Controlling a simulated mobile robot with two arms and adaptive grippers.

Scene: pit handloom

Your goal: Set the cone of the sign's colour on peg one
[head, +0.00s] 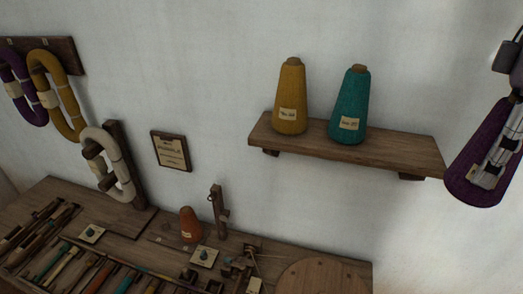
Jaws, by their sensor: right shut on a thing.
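My right gripper (503,145) is at the right edge, shut on a purple cone (466,180), held clear of the shelf's right end and partly cut off by the frame. A yellow cone (290,97) and a teal cone (349,105), both labelled, stand upright on the wall shelf (395,157). A small framed sign (171,152) is on the wall; its writing is too small to read, and I cannot tell its colour word. I cannot make out which peg is peg one. My left gripper is not in view.
Purple (22,88), yellow (56,97) and white hanks (107,160) hang at the left. The bench (48,196) below holds several tools, a small orange-brown cone (189,225), an upright post (219,212) and a round board (322,276). The shelf's right end is free.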

